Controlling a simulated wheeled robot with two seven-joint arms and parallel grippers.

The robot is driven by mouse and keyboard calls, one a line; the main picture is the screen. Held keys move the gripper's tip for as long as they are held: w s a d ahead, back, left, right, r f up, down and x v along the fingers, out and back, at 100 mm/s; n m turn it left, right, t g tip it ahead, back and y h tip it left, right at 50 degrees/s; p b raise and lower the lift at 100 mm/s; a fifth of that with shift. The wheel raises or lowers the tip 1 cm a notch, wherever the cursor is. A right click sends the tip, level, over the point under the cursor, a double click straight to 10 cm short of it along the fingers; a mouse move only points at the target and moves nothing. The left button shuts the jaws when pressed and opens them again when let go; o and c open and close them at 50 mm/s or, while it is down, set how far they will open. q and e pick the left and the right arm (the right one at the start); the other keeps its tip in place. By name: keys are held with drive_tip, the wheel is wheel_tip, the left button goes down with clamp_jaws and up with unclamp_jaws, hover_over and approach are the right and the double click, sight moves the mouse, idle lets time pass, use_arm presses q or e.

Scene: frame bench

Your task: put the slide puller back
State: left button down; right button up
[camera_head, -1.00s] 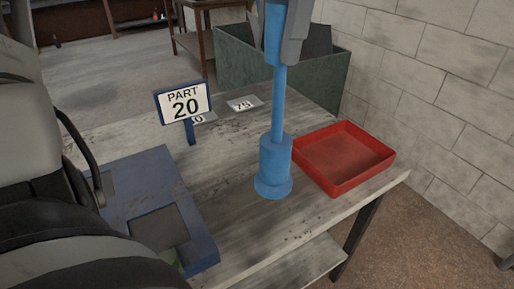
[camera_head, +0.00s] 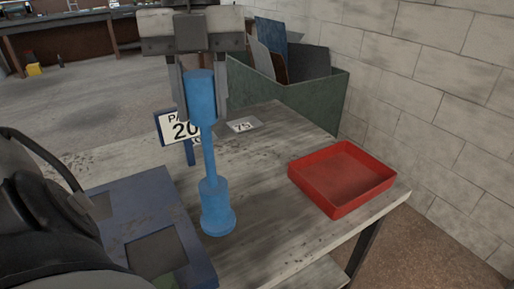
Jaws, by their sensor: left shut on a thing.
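The slide puller (camera_head: 209,157) is a blue rod with a thick upper part and a wide flanged foot. It stands nearly upright, leaning a little, in the middle of the head view. My left gripper (camera_head: 201,97) comes from the top and is shut on its thick upper end, a finger on each side. The foot shows just right of the blue plate; I cannot tell whether it touches the bench. My right gripper is not in view.
A red tray (camera_head: 296,178), empty, sits at the right of the wooden bench (camera_head: 268,229). A blue plate (camera_head: 118,207) with a dark square lies at left. A "20" sign (camera_head: 171,128) is partly hidden behind the puller. A card (camera_head: 243,125) and a green bin (camera_head: 290,100) are behind.

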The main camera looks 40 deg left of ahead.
use_arm(q)
drive_tip(key=w+a+f+p, duration=0.1)
drive_tip(key=w+f, duration=1.1)
drive_tip(key=shift+a+f+p, duration=0.3)
drive_tip(key=shift+a+p, duration=0.05)
drive_tip(key=shift+p, duration=0.05)
drive_tip(key=c, duration=1)
unclamp_jaws()
drive_tip(key=shift+r, duration=0.1)
drive_tip(key=shift+o, duration=0.2)
wheel_tip(320, 180, up, 12)
drive_tip(key=w+a, duration=0.1)
drive_tip(key=shift+a, duration=0.2)
